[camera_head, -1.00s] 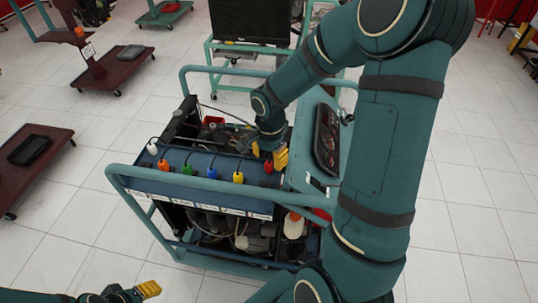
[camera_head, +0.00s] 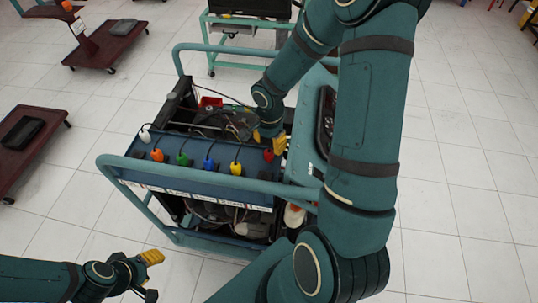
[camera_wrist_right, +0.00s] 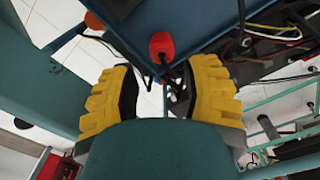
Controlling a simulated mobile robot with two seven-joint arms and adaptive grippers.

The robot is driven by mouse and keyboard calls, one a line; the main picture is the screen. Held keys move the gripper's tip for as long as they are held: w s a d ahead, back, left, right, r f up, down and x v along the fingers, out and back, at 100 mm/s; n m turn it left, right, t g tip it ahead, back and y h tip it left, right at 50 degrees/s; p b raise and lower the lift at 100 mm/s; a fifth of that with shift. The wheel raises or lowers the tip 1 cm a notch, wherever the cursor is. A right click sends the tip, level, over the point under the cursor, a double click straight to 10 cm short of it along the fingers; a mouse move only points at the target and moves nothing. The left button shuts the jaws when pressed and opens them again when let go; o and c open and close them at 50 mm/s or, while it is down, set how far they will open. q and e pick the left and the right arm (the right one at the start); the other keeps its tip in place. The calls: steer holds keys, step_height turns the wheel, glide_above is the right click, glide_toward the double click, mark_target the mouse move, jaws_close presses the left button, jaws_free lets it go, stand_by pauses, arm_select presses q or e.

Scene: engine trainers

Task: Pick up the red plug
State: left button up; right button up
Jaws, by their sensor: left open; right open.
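The red plug (camera_head: 268,155) is at the right end of a row of coloured plugs on the blue panel of the engine trainer. In the right wrist view the red plug (camera_wrist_right: 162,45) shows beyond the fingertips, between the two yellow fingers and a little above the middle. My right gripper (camera_head: 273,141) is right by the red plug in the head view. It also shows in the wrist view (camera_wrist_right: 168,85), open, with nothing between its fingers. My left gripper (camera_head: 152,270) is open and empty at the lower left, away from the trainer.
White (camera_head: 145,134), orange (camera_head: 157,155), green (camera_head: 182,159), blue (camera_head: 208,165) and yellow (camera_head: 236,168) plugs stand left of the red one. A green tube frame (camera_head: 200,183) surrounds the trainer. Dark red carts (camera_head: 25,150) stand at left; floor lies between.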

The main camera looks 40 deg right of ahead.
mark_target(269, 151)
steer(key=shift+w+a+f, duration=0.1)
steer(key=shift+f, duration=3.15)
steer(key=shift+c, duration=0.3)
jaws_close()
